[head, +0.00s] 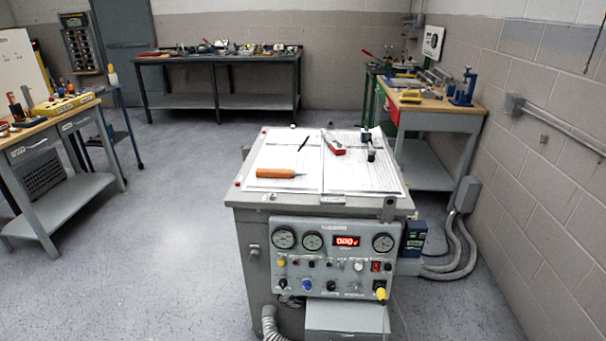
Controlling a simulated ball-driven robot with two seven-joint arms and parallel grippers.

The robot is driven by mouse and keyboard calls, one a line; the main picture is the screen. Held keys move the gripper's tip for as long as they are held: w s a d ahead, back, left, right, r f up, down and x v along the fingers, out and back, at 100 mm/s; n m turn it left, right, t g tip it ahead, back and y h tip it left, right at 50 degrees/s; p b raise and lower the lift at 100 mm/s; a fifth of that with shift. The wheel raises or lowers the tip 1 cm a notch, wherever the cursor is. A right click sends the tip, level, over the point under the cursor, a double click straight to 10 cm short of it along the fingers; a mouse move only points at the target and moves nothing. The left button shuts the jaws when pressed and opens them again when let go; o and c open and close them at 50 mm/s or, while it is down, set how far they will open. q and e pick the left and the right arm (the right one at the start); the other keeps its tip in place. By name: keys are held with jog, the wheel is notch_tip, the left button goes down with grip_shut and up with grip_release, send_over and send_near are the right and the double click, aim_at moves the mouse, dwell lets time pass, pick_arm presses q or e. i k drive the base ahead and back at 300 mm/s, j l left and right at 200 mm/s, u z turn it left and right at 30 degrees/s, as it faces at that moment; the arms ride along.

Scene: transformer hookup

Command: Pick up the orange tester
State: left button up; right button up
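An orange tester (275,173), a short orange bar with a thin tip at its right end, lies on the white sheets on top of the grey test bench (226,200). It lies near the left front part of the bench top, on its side. Nothing covers it. Neither of my grippers shows in the head view.
A red and grey tool (333,148), a small dark device (371,152) and a black pen (303,144) also lie on the bench top. The bench front has a gauge panel (333,257). Workbenches stand left (45,190), right (430,178) and behind (220,101). Grey floor is clear at left.

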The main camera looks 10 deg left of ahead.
aim_at(259, 172)
jog(key=i+j+z, duration=0.1)
jog(key=z, duration=0.35)
jog(key=j+z, duration=0.6)
jog(key=z, duration=0.25)
jog(key=j+z, duration=0.25)
jog(key=z, duration=0.2)
jog(key=k+j+z, duration=0.15)
jog(key=j, duration=0.3)
jog(key=k+j+z, duration=0.15)
jog(key=j, duration=0.35)
jog(key=k+j+z, duration=0.15)
jog(key=j, duration=0.3)
jog(key=k+j+z, duration=0.15)
jog(key=j, duration=0.25)
jog(key=k+j+z, duration=0.1)
jog(key=k+j, duration=0.15)
jog(key=j, duration=0.15)
jog(key=k+j+z, duration=0.15)
jog(key=j, duration=0.25)
jog(key=k, duration=0.05)
